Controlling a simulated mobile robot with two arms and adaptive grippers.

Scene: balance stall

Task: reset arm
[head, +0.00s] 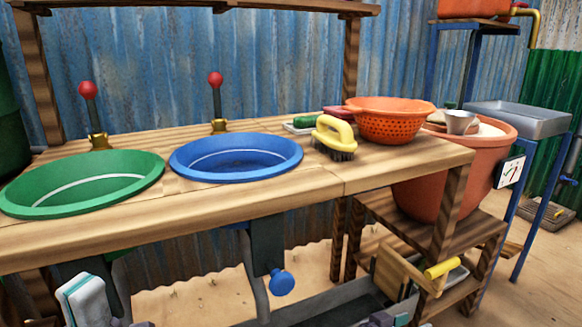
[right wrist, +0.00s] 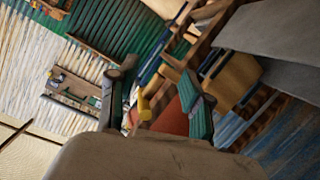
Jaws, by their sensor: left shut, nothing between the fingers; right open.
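My left gripper (head: 100,302) is at the bottom left of the head view, in front of the bench and below the green basin (head: 82,184). Its fingers are shut with nothing held, and its lower part is cut off by the picture's edge. My right gripper (right wrist: 157,92) shows in the right wrist view with its two dark fingers spread apart. The gap between them is empty; a yellow handle (right wrist: 145,106) shows behind it.
The wooden bench (head: 250,206) holds a blue basin (head: 236,157), a yellow brush (head: 334,138) and an orange colander (head: 390,120). Two red-knobbed levers (head: 216,82) stand behind the basins. A large terracotta pot (head: 430,190) and a grey tray (head: 520,121) stand at the right.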

